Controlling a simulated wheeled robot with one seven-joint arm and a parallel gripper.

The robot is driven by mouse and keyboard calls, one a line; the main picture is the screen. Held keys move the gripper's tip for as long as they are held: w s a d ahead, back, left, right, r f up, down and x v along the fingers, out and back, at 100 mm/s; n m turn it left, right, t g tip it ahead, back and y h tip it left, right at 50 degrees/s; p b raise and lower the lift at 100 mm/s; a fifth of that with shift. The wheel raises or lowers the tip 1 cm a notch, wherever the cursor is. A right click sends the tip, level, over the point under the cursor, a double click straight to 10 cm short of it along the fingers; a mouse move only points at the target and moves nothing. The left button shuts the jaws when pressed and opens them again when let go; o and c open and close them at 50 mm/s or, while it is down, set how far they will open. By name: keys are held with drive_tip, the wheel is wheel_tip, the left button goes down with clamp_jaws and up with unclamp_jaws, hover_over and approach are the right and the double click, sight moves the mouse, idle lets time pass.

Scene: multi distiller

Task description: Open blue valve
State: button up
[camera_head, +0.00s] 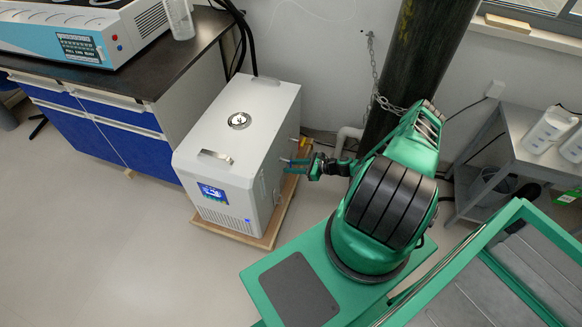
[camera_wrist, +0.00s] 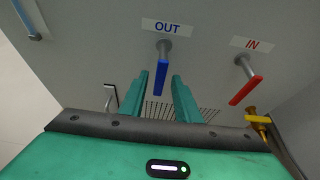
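The blue valve handle (camera_wrist: 162,78) hangs down from a metal stem under the "OUT" label (camera_wrist: 167,27) in the wrist view. My gripper (camera_wrist: 160,76) is open, with one green finger on each side of the handle. Gaps show between the handle and both fingers, and I see no grip on it. In the head view my gripper (camera_head: 300,166) is at the right side of the white chiller box (camera_head: 235,150). The blue handle is too small to make out clearly there.
A red valve handle (camera_wrist: 245,90) under the "IN" label (camera_wrist: 252,44) is to the right of the blue one. A yellow valve (camera_wrist: 256,117) sits lower right. A dark cylinder (camera_head: 408,70) with a chain stands behind my arm. A grey cart (camera_head: 520,150) is at right.

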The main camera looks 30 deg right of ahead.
drive_tip(key=shift+w+a+f, duration=0.15)
drive_tip(key=shift+w+a, duration=0.1)
drive_tip(key=shift+c, duration=0.6)
